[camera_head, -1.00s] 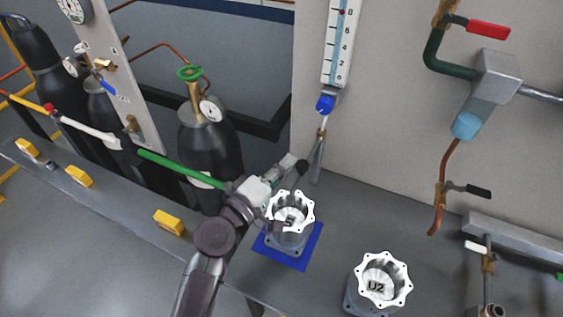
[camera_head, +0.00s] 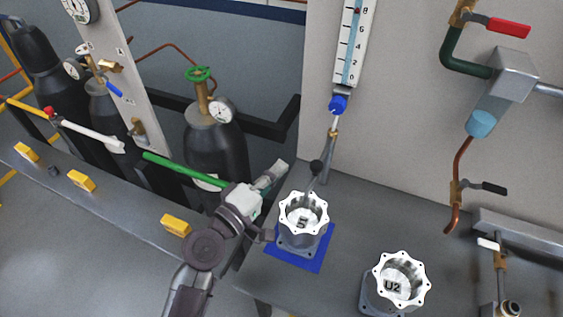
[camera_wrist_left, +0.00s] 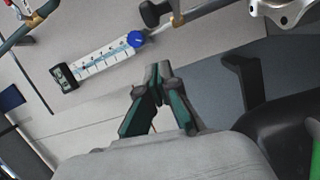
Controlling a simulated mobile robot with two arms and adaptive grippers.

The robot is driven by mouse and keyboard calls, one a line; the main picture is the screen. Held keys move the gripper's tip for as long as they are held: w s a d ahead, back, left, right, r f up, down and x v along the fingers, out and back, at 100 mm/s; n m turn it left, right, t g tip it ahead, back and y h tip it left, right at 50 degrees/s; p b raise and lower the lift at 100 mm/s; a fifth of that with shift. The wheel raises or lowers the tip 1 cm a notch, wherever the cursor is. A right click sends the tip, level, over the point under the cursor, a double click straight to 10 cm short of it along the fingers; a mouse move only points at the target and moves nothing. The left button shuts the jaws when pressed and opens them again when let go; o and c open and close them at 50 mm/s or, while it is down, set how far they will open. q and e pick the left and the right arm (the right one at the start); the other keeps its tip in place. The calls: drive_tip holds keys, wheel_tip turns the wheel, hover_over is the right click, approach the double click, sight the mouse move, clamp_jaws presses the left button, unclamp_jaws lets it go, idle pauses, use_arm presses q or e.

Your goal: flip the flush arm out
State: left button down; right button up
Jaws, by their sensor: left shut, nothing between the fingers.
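The flush arm appears to be the thin rod with a black ball knob (camera_head: 316,167) below the scale, beside a grey pipe. Its lower end is hard to make out behind the housing marked S (camera_head: 303,222). The knob also shows at the top of the left wrist view (camera_wrist_left: 152,13). My left gripper (camera_head: 281,168) is shut and empty, left of the knob and apart from it, beyond the housing's left side. Its closed fingers (camera_wrist_left: 158,80) show in the left wrist view. My right gripper is not in view.
The housing S stands on a blue mat (camera_head: 318,260). A housing marked U2 (camera_head: 395,285) stands to the right. A scale with a blue knob (camera_head: 337,104) hangs above. Black cylinders (camera_head: 215,145) stand behind a rail at left. Copper pipework (camera_head: 461,165) is at right.

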use_arm(q)
drive_tip(key=s+a+f+m+g+y+b, duration=0.1)
drive_tip(key=s+a+f+m+g, duration=0.1)
drive_tip(key=s+f+m+g, duration=0.5)
drive_tip(key=s+a+f+m+g+y, duration=0.4)
drive_tip(key=s+a+f+y, duration=0.65)
drive_tip(key=s+a, duration=0.5)
wheel_tip(320, 180, down, 26)
drive_tip(key=g+b, duration=0.1)
drive_tip(key=s+a+f, duration=0.1)
drive_tip(key=s+f, duration=0.8)
drive_tip(key=s+a+f+g, duration=0.1)
drive_tip(key=s+a+f, duration=0.1)
drive_tip(key=s+f, duration=0.6)
drive_tip(key=shift+s+a+f+g+b, duration=0.3)
drive_tip(key=shift+s+f, duration=0.05)
drive_tip(key=shift+f, duration=0.2)
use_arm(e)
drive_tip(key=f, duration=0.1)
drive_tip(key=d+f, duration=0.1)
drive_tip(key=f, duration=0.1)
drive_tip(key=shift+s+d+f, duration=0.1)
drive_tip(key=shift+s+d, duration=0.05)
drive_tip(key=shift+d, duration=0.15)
